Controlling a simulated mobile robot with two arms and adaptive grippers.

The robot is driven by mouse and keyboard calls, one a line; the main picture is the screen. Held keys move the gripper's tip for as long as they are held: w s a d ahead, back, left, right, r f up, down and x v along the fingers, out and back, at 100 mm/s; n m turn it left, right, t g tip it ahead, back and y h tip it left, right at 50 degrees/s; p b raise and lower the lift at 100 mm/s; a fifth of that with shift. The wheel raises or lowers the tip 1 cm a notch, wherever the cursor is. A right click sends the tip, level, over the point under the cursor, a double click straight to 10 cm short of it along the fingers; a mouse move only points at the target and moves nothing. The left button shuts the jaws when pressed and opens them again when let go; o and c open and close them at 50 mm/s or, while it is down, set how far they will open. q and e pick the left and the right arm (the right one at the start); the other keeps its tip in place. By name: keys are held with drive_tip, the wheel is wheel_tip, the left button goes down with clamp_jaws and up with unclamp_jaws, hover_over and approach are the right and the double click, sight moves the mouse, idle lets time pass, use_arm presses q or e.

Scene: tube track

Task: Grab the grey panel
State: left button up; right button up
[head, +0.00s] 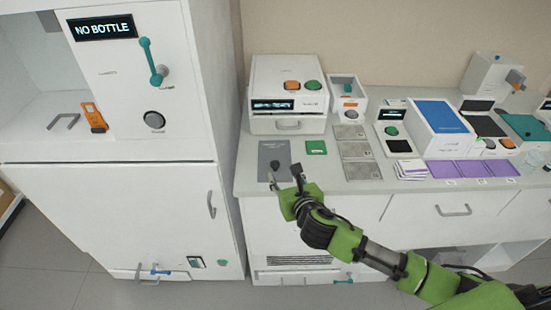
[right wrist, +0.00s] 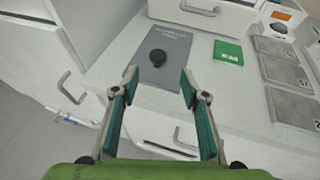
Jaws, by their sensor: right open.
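The grey panel (head: 268,153) lies flat near the left end of the counter, with a dark round knob on it. In the right wrist view the grey panel (right wrist: 165,45) is straight ahead, with the black knob (right wrist: 158,57) near its middle. My right gripper (head: 286,178) is at the counter's front edge, just in front of the panel. In the right wrist view its two fingers (right wrist: 159,80) are spread apart with nothing between them, and the panel's near edge shows between the tips. My left gripper is not in view.
A small green card (head: 316,147) and several grey tiles (head: 356,150) lie right of the panel. A white box machine (head: 288,80) stands behind it. A tall white cabinet (head: 110,190) rises to the left. Purple mats (head: 471,169) lie farther right.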

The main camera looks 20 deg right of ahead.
sight(276, 167)
drive_tip(key=shift+x, duration=0.8)
drive_tip(key=shift+w+f, duration=0.1)
drive_tip(key=shift+w, duration=0.2)
drive_tip(key=shift+w+a, duration=0.1)
drive_tip(key=shift+w, duration=0.2)
drive_tip(key=p+x, duration=0.1)
drive_tip(key=x, duration=0.3)
drive_tip(key=shift+a+f, duration=0.1)
drive_tip(key=shift+w+f, duration=0.15)
drive_tip(key=shift+w, duration=0.15)
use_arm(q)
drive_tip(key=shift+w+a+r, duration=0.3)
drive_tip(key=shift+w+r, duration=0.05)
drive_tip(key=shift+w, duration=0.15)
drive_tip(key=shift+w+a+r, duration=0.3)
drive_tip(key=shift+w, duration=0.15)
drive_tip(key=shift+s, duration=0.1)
use_arm(e)
clamp_jaws()
